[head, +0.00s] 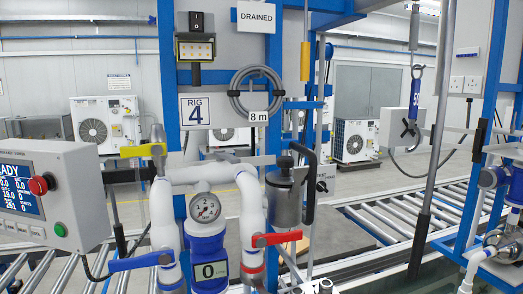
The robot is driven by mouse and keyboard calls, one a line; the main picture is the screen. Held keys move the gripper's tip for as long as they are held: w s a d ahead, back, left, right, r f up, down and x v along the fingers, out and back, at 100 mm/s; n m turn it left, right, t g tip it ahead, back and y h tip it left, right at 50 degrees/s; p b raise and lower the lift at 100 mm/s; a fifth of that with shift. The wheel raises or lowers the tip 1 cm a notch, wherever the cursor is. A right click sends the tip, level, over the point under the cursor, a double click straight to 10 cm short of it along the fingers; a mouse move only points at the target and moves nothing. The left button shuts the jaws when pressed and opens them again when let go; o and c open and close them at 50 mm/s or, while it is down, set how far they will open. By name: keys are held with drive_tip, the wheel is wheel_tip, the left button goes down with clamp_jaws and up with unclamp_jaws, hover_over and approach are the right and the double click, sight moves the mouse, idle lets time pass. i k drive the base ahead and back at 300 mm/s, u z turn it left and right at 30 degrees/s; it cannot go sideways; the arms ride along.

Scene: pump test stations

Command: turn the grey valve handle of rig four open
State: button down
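The rig marked "RIG 4" (195,111) stands in the middle of the head view, with white pipes and several coloured valve handles. A grey lever handle (262,160) lies roughly level at the top right of the white pipework, in front of the blue frame and left of a grey canister. Its pivot is hard to make out. Other handles on the rig are yellow (133,151), blue (134,262) and red (277,239).
A grey canister with a black handle (309,188) is close to the grey lever's right end. A pressure gauge (205,208) sits below the pipe. A control panel (48,196) stands at left, a hook with a blue tag (415,92) hangs at right. Roller conveyors (385,222) run behind.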

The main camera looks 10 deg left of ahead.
sight(221, 155)
drive_tip(key=z, duration=0.2)
drive_tip(key=k, duration=1.2)
drive_tip(key=u, duration=0.55)
drive_tip(key=i, duration=1)
drive_tip(key=u, duration=0.05)
